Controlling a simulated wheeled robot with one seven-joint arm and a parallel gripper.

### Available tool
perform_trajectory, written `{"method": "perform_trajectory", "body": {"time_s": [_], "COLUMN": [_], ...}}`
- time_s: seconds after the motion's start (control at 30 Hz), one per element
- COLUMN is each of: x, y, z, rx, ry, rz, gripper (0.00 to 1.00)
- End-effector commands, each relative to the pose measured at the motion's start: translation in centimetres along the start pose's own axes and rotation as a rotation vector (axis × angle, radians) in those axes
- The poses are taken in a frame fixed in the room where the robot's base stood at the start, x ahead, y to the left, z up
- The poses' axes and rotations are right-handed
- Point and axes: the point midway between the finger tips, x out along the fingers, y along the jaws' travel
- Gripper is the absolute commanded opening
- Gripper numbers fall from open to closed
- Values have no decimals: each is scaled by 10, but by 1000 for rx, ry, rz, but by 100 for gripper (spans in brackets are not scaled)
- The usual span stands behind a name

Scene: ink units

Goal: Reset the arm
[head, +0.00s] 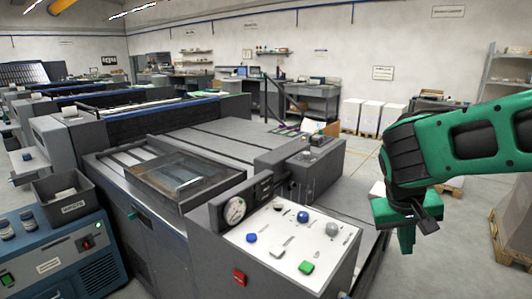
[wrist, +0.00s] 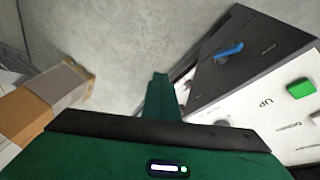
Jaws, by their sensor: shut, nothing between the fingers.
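My green arm comes in from the right of the head view. My gripper (head: 408,238) hangs at its end, pointing down, to the right of the machine's control panel and apart from it. In the wrist view my gripper (wrist: 158,84) shows as one narrow green column with its fingers together. It is shut and nothing is in it. Below it in the wrist view is grey floor, with the panel's edge to the right.
Shelving (head: 505,75) and a pallet load (head: 515,225) stand at the right. Grey floor lies between the machine and the pallet.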

Motion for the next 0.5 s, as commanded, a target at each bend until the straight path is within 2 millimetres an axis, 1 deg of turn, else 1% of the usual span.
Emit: {"method": "perform_trajectory", "body": {"time_s": [0.03, 0.1, 0.17, 0.2, 0.33, 0.4, 0.5], "x": [4, 9, 12, 14, 16, 16, 15], "y": [21, 42, 59, 68, 93, 102, 110], "z": [13, 32, 49, 62, 103, 125, 153], "rx": [42, 87, 125, 150, 229, 270, 320], "ry": [-33, -79, -115, -139, -209, -240, -274], "rz": [-13, -36, -57, -73, -128, -159, -201], "gripper": [0, 0, 0, 0, 0, 0, 0]}}
